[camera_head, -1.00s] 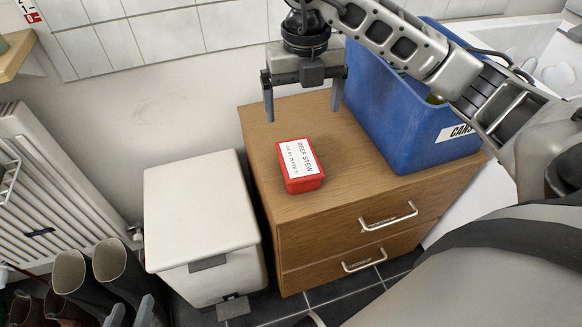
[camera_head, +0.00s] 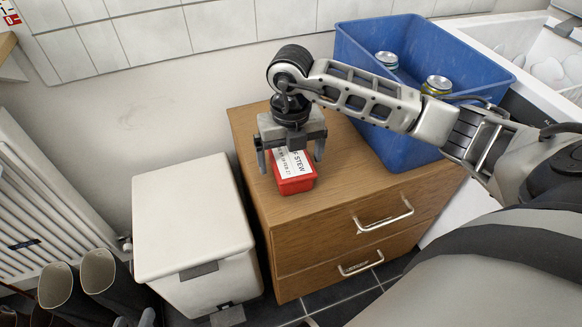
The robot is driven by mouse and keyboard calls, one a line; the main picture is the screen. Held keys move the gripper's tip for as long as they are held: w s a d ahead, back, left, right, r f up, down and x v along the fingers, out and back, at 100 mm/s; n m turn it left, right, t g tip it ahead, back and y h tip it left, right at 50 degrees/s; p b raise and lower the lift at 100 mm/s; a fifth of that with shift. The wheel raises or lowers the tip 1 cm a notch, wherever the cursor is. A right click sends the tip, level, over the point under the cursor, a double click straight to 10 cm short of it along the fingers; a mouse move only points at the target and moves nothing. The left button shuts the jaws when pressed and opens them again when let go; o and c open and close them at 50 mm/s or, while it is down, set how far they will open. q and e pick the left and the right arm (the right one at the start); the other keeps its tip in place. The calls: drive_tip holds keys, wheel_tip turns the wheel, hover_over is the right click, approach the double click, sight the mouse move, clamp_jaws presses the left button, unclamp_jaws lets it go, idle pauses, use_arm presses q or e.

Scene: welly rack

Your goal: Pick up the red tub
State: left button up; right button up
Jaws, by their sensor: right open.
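The red tub (camera_head: 295,184) with a white "BEEF STEW" label sits on top of a wooden drawer cabinet (camera_head: 345,190), near its left side. My right gripper (camera_head: 290,157) comes in from the right and points down over the tub. Its fingers are open, one toward each side of the tub. The gripper body hides the tub's back part and some of the label. I cannot tell whether the fingers touch the tub. My left gripper is not in view.
A blue crate (camera_head: 400,148) holding cans (camera_head: 437,86) stands behind and right of the tub, under my right arm. A white lidded bin (camera_head: 190,220) stands left of the cabinet. Boots (camera_head: 62,285) and a radiator (camera_head: 40,215) are at far left. The cabinet top's front is clear.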

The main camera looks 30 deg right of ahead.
wheel_tip(320, 180, down, 2)
drive_tip(key=shift+f, duration=0.25)
drive_tip(key=c, duration=1.2)
drive_tip(key=shift+r, duration=0.1)
drive_tip(key=shift+c, duration=0.8)
drive_tip(key=shift+r, duration=0.1)
